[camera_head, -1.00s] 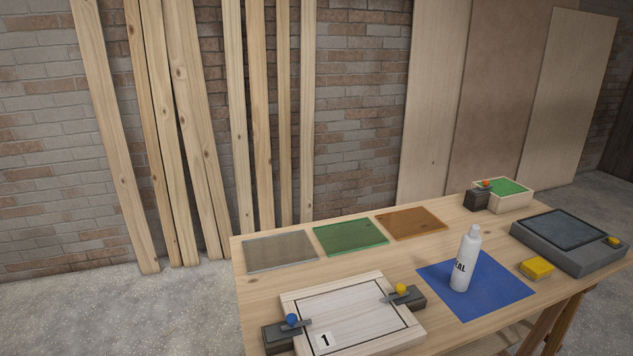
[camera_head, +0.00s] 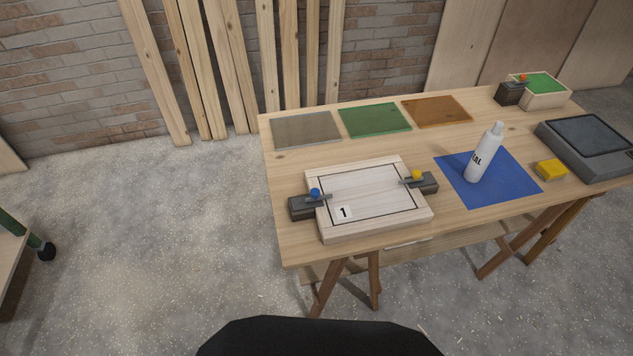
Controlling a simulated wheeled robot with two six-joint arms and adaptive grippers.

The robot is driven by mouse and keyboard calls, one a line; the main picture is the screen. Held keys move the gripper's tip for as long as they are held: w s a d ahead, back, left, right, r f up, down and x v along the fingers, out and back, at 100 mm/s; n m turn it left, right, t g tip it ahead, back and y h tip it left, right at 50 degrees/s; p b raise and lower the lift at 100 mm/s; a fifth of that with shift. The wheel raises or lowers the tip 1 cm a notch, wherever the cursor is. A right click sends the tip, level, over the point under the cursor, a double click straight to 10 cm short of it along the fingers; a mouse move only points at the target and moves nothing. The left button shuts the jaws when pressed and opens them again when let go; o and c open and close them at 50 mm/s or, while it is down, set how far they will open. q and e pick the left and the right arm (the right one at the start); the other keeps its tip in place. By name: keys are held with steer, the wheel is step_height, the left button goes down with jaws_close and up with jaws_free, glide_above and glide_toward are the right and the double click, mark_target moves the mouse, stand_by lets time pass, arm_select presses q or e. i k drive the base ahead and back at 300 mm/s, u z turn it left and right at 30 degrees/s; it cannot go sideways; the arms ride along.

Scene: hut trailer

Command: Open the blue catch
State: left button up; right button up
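The blue catch (camera_head: 315,193) is a blue knob on a dark block with a grey bar. It sits at the left edge of a pale wooden board (camera_head: 372,228) marked "1", which lies on the workbench. The bar reaches from the block over the board's left rim. A similar yellow catch (camera_head: 417,175) sits at the board's right edge, its bar also over the rim. Neither of my grippers shows in the head view.
On the workbench (camera_head: 290,247) are grey (camera_head: 306,131), green (camera_head: 374,120) and orange (camera_head: 437,111) panels, a white bottle (camera_head: 484,155) on a blue mat (camera_head: 510,187), a yellow block (camera_head: 551,169), a grey device (camera_head: 590,148) and a green-topped box (camera_head: 545,88). Floor in front is clear.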

mark_target(315, 193)
steer(key=u, duration=1.45)
steer(key=k, duration=0.95)
steer(key=z, duration=1.3)
steer(key=i, duration=0.5)
